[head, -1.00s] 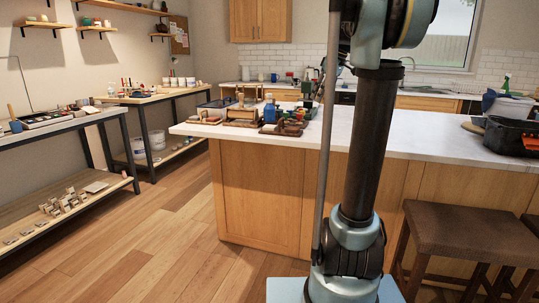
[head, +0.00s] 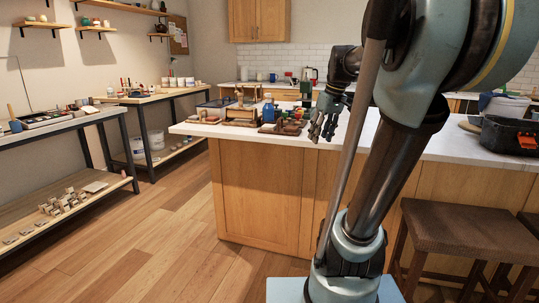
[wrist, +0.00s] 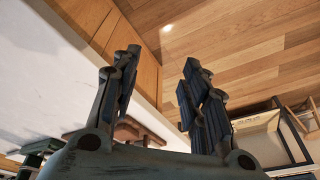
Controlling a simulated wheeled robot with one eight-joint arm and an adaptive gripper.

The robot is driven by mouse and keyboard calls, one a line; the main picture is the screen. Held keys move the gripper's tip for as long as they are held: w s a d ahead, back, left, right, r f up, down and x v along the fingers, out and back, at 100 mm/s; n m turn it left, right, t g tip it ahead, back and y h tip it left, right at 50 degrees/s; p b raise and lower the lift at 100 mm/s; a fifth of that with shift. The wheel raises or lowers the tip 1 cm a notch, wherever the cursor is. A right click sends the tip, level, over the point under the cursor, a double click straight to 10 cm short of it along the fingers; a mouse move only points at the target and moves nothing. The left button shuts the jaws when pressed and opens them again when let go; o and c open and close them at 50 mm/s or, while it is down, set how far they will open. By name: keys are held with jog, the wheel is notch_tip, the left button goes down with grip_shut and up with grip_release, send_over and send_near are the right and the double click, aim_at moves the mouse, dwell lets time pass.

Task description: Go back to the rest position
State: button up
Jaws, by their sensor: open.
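My gripper (head: 326,127) hangs at the front edge of the white-topped island (head: 210,130) in the head view, just right of the wooden tools and blocks (head: 286,126) there. My arm's large joints fill the upper right of the head view and hide part of the island.
Workbenches (head: 70,122) with small tools stand at the left. Brown stools (head: 465,228) stand at the right below a black toolbox (head: 510,135). A dark-edged light panel (wrist: 262,140) shows in the wrist view. The wood floor (head: 150,255) at left is clear.

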jog(key=s+f+m+h, duration=0.2)
jog(key=s+f+m, duration=0.3)
jog(key=s+f, duration=1.5)
notch_tip(320, 180, down, 3)
jog(key=shift+d+r+m, duration=0.2)
jog(key=shift+d+m, duration=0.1)
jog(key=shift+d, duration=0.1)
jog(key=shift+w+f, duration=0.2)
jog(key=shift+w, duration=0.3)
